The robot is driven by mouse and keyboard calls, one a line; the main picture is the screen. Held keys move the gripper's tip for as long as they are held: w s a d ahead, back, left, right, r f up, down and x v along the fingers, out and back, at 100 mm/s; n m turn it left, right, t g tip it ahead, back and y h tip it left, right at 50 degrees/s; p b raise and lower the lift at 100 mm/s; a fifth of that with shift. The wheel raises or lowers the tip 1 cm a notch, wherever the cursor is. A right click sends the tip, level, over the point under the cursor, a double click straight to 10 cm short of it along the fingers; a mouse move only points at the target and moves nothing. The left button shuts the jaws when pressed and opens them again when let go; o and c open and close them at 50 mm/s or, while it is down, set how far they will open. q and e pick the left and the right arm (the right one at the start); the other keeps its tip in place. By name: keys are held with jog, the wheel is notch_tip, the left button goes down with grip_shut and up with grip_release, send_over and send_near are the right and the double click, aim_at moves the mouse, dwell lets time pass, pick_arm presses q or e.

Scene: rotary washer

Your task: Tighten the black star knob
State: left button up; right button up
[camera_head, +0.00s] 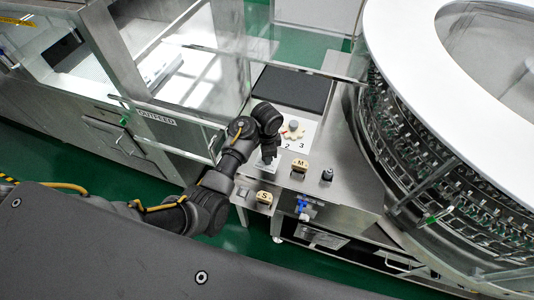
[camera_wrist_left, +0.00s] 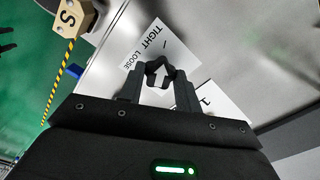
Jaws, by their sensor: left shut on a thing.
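My left gripper (camera_head: 268,157) reaches down to the steel table, over a white label plate. In the left wrist view its two dark fingers (camera_wrist_left: 159,77) are shut on the black star knob (camera_wrist_left: 159,67). In the head view the knob is hidden behind the gripper. My right gripper is not in view.
Wooden blocks marked M (camera_head: 300,165) and S (camera_head: 264,197) and a small black part (camera_head: 327,175) stand near the table's front. A numbered plate with a pale multi-armed part (camera_head: 293,130) lies behind. The large round washer (camera_head: 420,130) stands at right, glass guarding at left.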

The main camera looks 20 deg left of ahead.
pick_arm(q)
jog(key=shift+w+r, duration=0.1)
jog(key=shift+r, duration=0.05)
jog(key=o, duration=1)
jog(key=shift+c, duration=0.2)
